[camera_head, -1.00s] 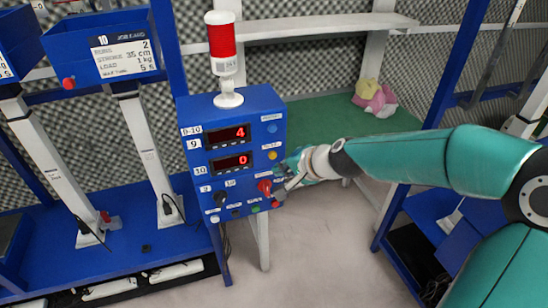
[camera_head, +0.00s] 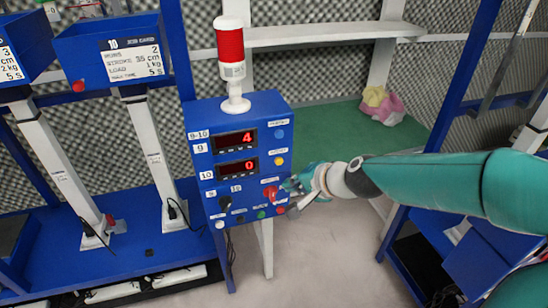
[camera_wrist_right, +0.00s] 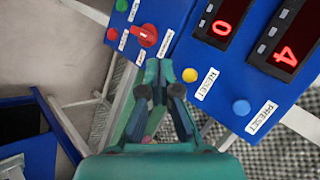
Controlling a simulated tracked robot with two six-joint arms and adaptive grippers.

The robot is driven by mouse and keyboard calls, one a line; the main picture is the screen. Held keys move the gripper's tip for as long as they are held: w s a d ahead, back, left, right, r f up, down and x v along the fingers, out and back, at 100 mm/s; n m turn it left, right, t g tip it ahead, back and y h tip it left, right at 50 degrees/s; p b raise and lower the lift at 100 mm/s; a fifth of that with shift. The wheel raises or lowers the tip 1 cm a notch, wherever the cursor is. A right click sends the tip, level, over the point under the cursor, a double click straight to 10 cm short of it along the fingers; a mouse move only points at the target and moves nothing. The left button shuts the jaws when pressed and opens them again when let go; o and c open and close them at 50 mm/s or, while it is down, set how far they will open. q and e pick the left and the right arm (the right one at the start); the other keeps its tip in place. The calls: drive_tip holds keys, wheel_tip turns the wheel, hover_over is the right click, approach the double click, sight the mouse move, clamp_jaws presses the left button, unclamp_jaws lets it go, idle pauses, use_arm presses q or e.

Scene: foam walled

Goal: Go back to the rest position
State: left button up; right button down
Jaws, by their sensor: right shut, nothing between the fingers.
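My right gripper (camera_head: 288,187) is at the right edge of a blue control box (camera_head: 216,131), close to its red rotary switch (camera_head: 270,193). In the right wrist view its fingertips (camera_wrist_right: 165,72) are shut and empty. They lie between the red switch (camera_wrist_right: 147,36) and the yellow reset button (camera_wrist_right: 190,75), in front of the panel; whether they touch it I cannot tell. The displays (camera_head: 235,141) read 4 and 0. My left gripper is not in view.
A red and white signal lamp (camera_head: 230,48) stands on the box. A blue bench with white posts (camera_head: 62,177) is at left. A blue frame (camera_head: 412,230) stands at right below my right arm. Pink and yellow cloths (camera_head: 382,104) lie on a green surface behind.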

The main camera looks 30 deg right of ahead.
drive_tip(key=s+a+f+n+g+y, duration=0.1)
drive_tip(key=a+f+g, duration=0.15)
drive_tip(key=f, duration=0.35)
drive_tip(key=s+a+f+n+g+p, duration=0.1)
drive_tip(key=s+a+f, duration=0.1)
drive_tip(key=a+f, duration=0.35)
drive_tip(key=s+a+f+n+g+y, duration=0.1)
drive_tip(key=a+f+g, duration=0.1)
drive_tip(key=f, duration=0.5)
drive_tip(key=s+a+f+n+g, duration=0.1)
drive_tip(key=s+a+f+n, duration=0.3)
drive_tip(key=s+f, duration=0.3)
drive_tip(key=s+a+f+n+g, duration=0.2)
drive_tip(key=s+a+f+n, duration=0.2)
drive_tip(key=s+f, duration=0.3)
drive_tip(key=shift+a+f+n+p, duration=0.2)
drive_tip(key=shift+f+n+p, duration=0.25)
drive_tip(key=shift+f, duration=0.3)
drive_tip(key=shift+g, duration=0.25)
